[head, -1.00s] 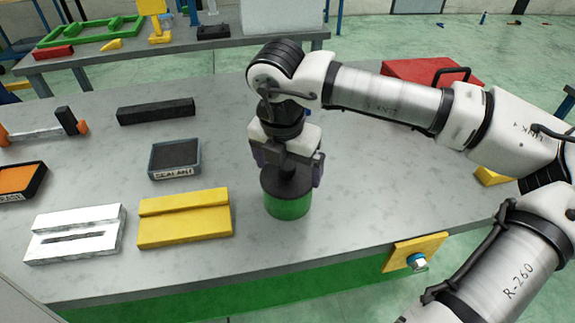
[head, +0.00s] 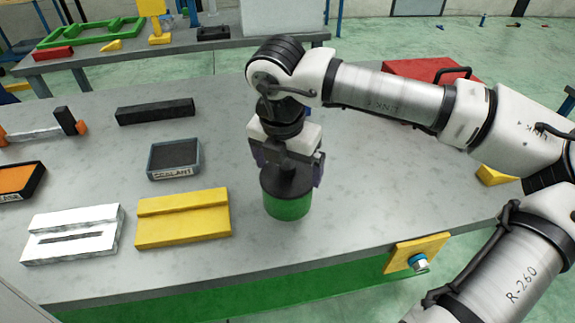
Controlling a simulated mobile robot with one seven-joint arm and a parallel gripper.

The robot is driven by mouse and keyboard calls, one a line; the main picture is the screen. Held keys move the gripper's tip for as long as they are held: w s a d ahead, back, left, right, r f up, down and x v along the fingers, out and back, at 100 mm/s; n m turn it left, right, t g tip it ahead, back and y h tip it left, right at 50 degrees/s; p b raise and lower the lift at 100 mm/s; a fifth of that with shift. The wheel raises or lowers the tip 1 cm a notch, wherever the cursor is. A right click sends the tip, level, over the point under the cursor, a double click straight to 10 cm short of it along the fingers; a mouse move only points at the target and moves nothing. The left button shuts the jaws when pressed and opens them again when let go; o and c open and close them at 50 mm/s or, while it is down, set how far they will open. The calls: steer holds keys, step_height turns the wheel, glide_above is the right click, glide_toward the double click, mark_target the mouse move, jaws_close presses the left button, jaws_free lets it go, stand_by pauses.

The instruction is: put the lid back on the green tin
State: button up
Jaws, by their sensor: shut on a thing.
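The green tin (head: 287,208) stands upright on the grey workbench, near its front edge. A dark round lid (head: 285,186) sits at the top of the tin, level as far as I can see. My gripper (head: 287,174) points straight down over the tin and is shut on the lid, with its fingers at either side. The fingers and the gripper body hide part of the lid. I cannot tell whether the lid is fully seated on the rim.
Left of the tin on the workbench (head: 345,220) lie a yellow block (head: 183,218), a white slotted block (head: 73,233), a sealant tray (head: 174,159) and a black bar (head: 155,111). A red box (head: 425,75) stands behind my arm.

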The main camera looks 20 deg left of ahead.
stand_by(0.4)
steer(key=o, duration=0.6)
steer(key=shift+r, duration=0.1)
steer(key=shift+r+p, duration=1.45)
steer(key=shift+r, duration=2)
jaws_close()
